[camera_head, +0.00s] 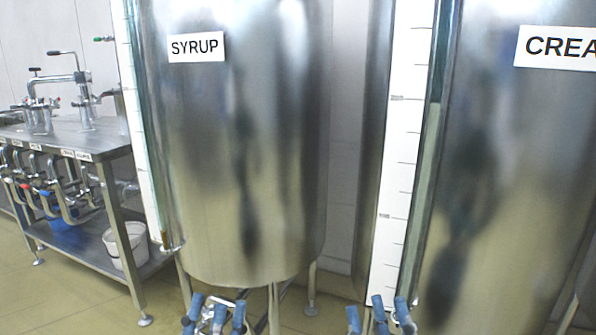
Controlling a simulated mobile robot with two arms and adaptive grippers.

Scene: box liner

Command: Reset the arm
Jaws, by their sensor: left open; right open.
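My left gripper (213,314) shows at the bottom edge, left of the middle, with blue fingertips pointing up and spread apart. It is open, with nothing seen between its fingers. My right gripper (379,313) shows at the bottom edge, right of the middle, also with blue fingertips up. It is open and holds nothing that I can see. Both grippers appear in front of the tanks' lower parts. The rest of both arms is cut off below the picture.
A steel tank labelled SYRUP (246,130) stands on legs ahead. Another steel tank, its label cut off at "CREA" (515,160), stands at right. White level scales run beside both. A steel table (75,137) with pipes and valves is at left, with a white bucket (125,245).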

